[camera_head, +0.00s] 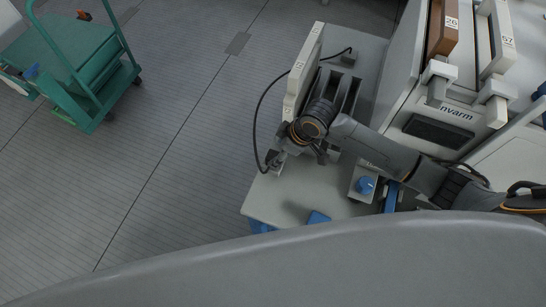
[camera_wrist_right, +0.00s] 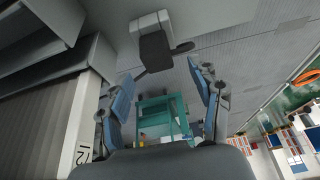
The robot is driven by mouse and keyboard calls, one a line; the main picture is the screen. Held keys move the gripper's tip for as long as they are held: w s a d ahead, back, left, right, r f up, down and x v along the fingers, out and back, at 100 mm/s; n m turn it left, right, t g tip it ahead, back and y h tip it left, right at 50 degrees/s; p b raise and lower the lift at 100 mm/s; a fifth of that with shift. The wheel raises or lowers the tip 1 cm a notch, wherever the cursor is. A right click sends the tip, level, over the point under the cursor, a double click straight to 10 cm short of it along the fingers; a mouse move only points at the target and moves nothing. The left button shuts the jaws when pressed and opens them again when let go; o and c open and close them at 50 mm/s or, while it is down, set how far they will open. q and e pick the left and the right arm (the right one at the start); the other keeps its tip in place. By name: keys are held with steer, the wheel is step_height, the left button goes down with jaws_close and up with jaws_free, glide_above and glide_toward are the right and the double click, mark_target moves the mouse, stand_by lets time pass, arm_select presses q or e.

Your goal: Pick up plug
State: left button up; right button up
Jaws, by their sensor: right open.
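In the head view a thin black cable (camera_head: 258,115) runs from a small dark block (camera_head: 348,59) and loops left and down. A small grey and dark piece at its lower end, apparently the plug (camera_head: 271,161), is beside my right gripper (camera_head: 283,149). The right wrist view shows a dark grey piece, apparently the plug (camera_wrist_right: 156,52), against a white block (camera_wrist_right: 150,22). It lies just beyond the fingertips of my open right gripper (camera_wrist_right: 162,72), between the two blue-padded fingers. No contact is visible. My left gripper is not in view.
An upright pale box (camera_head: 303,72) stands on the light worktop (camera_head: 300,190), close beside my right gripper. A blue knob (camera_head: 365,185) is near my forearm. A green cart (camera_head: 85,75) is on the open floor.

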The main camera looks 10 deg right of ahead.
mark_target(274, 155)
steer(key=shift+w+a+f, duration=0.1)
steer(key=shift+a+f, duration=0.05)
steer(key=shift+f, duration=0.35)
steer(key=p+x, duration=0.1)
steer(key=x, duration=0.2)
steer(key=shift+w+f, duration=0.2)
steer(key=shift+w+a+f, duration=0.1)
steer(key=shift+a+f, duration=0.05)
steer(key=shift+f, duration=0.3)
steer(key=c, duration=0.3)
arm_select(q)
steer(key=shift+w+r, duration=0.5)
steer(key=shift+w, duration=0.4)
arm_select(e)
jaws_close()
